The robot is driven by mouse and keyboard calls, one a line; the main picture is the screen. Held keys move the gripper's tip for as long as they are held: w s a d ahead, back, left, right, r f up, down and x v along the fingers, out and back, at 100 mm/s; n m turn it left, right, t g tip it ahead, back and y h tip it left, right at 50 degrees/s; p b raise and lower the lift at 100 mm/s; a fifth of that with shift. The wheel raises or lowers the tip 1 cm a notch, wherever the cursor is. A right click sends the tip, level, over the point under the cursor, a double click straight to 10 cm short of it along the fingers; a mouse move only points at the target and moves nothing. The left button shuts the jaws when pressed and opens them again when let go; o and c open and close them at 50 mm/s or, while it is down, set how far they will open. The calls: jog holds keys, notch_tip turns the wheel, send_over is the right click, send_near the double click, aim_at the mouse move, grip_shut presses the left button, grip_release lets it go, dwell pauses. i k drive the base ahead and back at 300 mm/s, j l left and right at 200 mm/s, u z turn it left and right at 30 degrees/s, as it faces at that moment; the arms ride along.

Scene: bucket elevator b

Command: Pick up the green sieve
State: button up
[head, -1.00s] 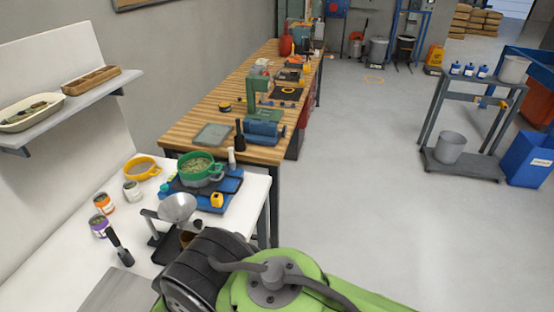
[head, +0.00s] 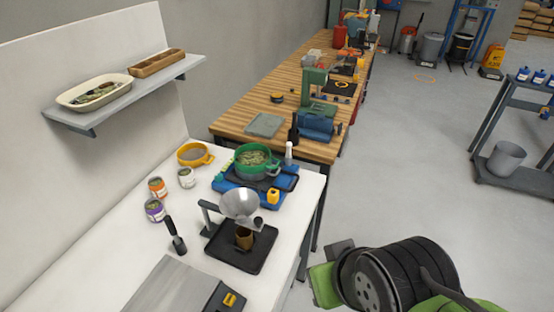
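The green sieve (head: 257,161) sits upright on a blue and black device (head: 255,188) near the far right corner of the white table. It holds pale green pieces. A similar yellow sieve (head: 195,155) lies to its left on the table. My arm shows at the lower right of the head view, to the right of the white table and well apart from the green sieve. The fingers of my gripper cannot be made out.
A metal funnel on a stand (head: 240,203) rises in front of the sieve, over a black tray (head: 258,250). A wooden workbench (head: 232,117) adjoins behind.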

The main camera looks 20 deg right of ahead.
aim_at(251, 158)
jog(key=i+l+u, duration=0.15)
jog(key=l+u, duration=0.25)
jog(key=i+l+u, duration=0.1)
jog(key=u, duration=0.35)
jog(key=l+u, duration=0.8)
jog(key=i, duration=0.05)
